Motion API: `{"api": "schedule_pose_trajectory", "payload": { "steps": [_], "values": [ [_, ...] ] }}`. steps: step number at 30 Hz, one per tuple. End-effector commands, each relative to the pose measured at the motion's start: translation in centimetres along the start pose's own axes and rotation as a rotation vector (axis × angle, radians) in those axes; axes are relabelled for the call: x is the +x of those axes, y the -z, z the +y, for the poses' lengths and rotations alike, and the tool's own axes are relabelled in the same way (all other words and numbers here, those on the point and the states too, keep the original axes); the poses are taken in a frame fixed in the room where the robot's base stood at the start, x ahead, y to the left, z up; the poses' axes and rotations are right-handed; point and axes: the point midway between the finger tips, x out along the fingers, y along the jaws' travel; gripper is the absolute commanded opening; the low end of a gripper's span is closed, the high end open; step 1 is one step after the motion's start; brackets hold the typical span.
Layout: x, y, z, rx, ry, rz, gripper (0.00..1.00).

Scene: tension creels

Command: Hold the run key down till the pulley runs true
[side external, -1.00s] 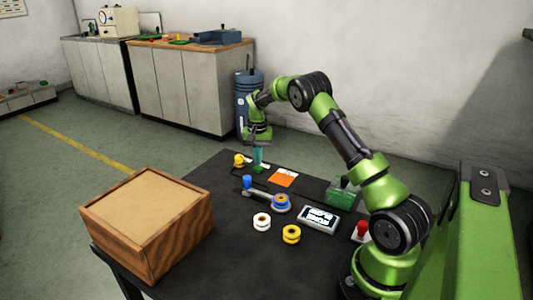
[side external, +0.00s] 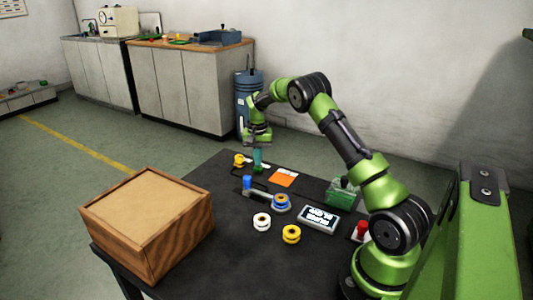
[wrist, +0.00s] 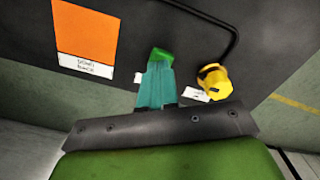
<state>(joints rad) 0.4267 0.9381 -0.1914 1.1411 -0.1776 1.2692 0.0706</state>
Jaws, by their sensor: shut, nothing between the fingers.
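My gripper (side external: 258,168) points down at the far end of the dark table, its teal fingers closed together and empty. In the wrist view, the fingers (wrist: 157,70) end at a small green key (wrist: 162,54), which they partly cover. I cannot tell whether they touch or press it. A display (side external: 319,219) nearby shows white text too small to read surely.
A yellow knob (side external: 239,160) stands left of the fingers. An orange card (side external: 284,177) lies to their right. White (side external: 262,222) and yellow (side external: 292,234) rollers, a green box (side external: 341,194), a red button (side external: 361,231) and a wooden box (side external: 150,222) stand nearer.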

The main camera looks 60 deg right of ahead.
Motion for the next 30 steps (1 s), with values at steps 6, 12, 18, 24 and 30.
{"api": "schedule_pose_trajectory", "payload": {
  "steps": [6,12,18,24,30],
  "values": [
    [0.5,0.0,0.0,0.000,0.000,0.000,0.00],
    [0.9,0.0,0.0,0.000,0.000,0.000,0.00],
    [1.3,0.0,0.0,0.000,0.000,0.000,0.00],
    [1.5,0.0,0.0,0.000,0.000,0.000,0.00],
    [1.5,0.0,0.0,0.000,-0.001,-0.001,0.00]
  ]
}}
